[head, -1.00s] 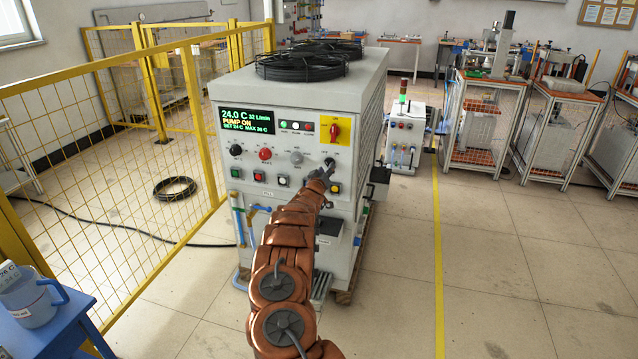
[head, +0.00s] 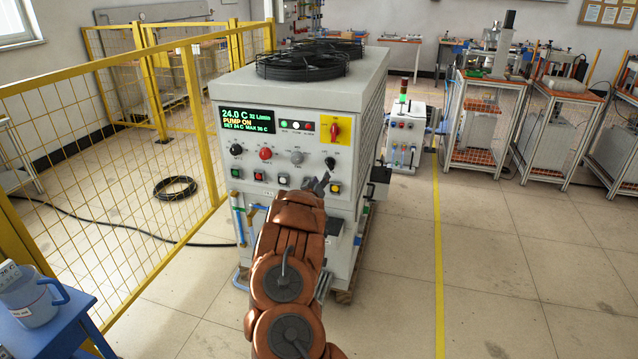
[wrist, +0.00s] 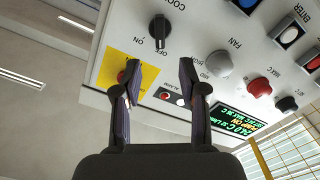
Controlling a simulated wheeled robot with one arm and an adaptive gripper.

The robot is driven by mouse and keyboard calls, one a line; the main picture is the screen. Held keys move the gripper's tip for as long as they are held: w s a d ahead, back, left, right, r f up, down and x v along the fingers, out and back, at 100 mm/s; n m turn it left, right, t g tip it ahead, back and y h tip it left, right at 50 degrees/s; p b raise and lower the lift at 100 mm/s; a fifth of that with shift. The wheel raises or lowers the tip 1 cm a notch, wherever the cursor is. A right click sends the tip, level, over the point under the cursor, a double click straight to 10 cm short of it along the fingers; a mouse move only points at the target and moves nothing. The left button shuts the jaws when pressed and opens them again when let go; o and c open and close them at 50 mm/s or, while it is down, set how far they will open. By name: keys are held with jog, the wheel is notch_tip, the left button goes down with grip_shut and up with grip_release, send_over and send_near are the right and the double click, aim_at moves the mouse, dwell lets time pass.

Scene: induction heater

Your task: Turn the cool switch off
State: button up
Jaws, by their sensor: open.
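The cool switch is a black rotary knob (head: 330,163) at the right of the heater's front panel. In the wrist view, which shows the panel upside down, the knob (wrist: 159,29) is near the top, with ON and OFF labels beside it.
A red switch on a yellow plate (head: 335,130) sits above the knob. A grey fan knob (head: 297,158) is to its left, with lit buttons (head: 283,181) below. The display (head: 246,121) reads PUMP ON.

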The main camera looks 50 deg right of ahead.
jog(key=shift+s+a, duration=0.25)
jog(key=shift+a, duration=0.3)
dwell(0.4)
